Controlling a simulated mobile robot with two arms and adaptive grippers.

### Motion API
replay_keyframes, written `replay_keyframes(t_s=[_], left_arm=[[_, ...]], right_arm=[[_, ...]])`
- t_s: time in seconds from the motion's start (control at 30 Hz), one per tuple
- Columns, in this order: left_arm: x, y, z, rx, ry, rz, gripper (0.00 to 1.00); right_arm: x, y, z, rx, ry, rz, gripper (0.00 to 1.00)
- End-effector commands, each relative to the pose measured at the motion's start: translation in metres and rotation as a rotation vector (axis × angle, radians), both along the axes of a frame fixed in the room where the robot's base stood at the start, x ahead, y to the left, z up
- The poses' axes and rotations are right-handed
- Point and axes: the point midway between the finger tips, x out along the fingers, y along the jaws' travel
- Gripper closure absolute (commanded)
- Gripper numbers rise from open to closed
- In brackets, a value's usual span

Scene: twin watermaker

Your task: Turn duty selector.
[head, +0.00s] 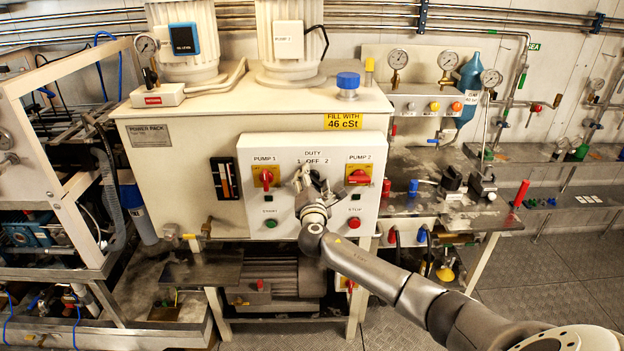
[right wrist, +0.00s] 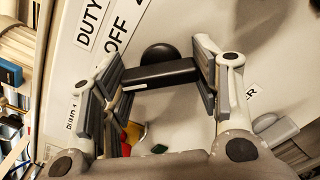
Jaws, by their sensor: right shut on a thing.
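The duty selector (right wrist: 158,73) is a black knob with a bar-shaped grip on the white panel. In the right wrist view it lies between the two fingers of my right gripper (right wrist: 160,82), which is shut on it, with a pad at each end of the bar. In the head view my right gripper (head: 305,183) is at the middle of the control panel (head: 335,205), under the DUTY label, and hides the selector. Which position the selector points to cannot be told. My left gripper is not in view.
The red and yellow PUMP 1 switch (head: 266,177) and PUMP 2 switch (head: 359,175) flank my gripper closely. Below are a green start button (head: 270,223) and a red stop button (head: 354,222). A tank with a blue cap (head: 348,82) stands behind the panel.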

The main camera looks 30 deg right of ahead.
Motion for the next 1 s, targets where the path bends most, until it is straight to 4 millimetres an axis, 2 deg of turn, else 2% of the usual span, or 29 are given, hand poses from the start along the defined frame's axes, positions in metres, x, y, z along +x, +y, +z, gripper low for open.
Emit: replay_keyframes(t_s=[0.57,0.6,0.77,1.0], left_arm=[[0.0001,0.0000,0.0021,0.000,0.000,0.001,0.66],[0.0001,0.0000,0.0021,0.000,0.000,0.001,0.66],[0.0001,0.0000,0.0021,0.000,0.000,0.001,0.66],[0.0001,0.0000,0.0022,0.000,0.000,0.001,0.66]], right_arm=[[-0.0003,0.0009,-0.0024,-0.032,0.023,0.001,0.67],[-0.0003,0.0009,-0.0024,-0.032,0.023,0.001,0.42],[-0.0003,0.0007,-0.0020,-0.031,0.022,0.001,0.22],[0.0000,0.0003,-0.0009,-0.030,0.019,0.001,0.21]])
